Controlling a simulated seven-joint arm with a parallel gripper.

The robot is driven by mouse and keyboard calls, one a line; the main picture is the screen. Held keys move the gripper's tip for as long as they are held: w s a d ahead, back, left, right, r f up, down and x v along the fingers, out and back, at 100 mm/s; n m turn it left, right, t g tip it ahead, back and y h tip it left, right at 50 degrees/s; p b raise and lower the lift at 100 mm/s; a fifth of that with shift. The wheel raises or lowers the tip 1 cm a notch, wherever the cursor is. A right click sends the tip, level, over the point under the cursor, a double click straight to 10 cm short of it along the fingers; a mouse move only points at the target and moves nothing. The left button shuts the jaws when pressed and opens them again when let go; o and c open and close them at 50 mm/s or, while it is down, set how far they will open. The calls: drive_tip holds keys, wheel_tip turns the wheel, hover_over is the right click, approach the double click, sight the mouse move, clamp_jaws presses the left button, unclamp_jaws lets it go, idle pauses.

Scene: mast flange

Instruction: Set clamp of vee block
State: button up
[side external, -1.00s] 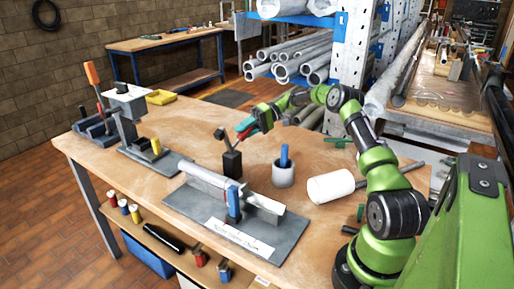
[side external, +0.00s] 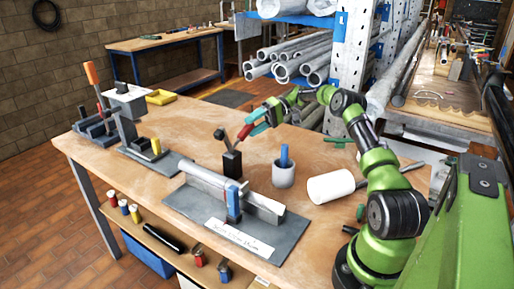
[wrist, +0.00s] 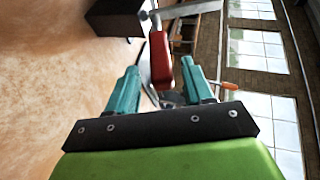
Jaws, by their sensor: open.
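A long grey rail (side external: 205,180), which looks like the vee block with stock on it, lies on a grey plate (side external: 185,212) with a white label. A blue upright part (side external: 233,204) stands at its middle. Behind it, a black block (side external: 232,163) carries a lever with a red handle (side external: 243,133). My gripper (side external: 256,129) is beside the handle, on its right. In the wrist view my gripper (wrist: 158,72) is open. The red handle (wrist: 160,55) shows between and beyond the fingertips, with visible gaps on both sides. The black block (wrist: 115,16) is at top left.
A grey cup (side external: 283,175) with a blue piece inside and a white cylinder (side external: 330,187) lie right of the block. Another fixture (side external: 155,150) stands at the left. Bare wood lies between the black block and the back edge.

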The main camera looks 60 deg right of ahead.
drive_tip(key=shift+v, duration=1.65)
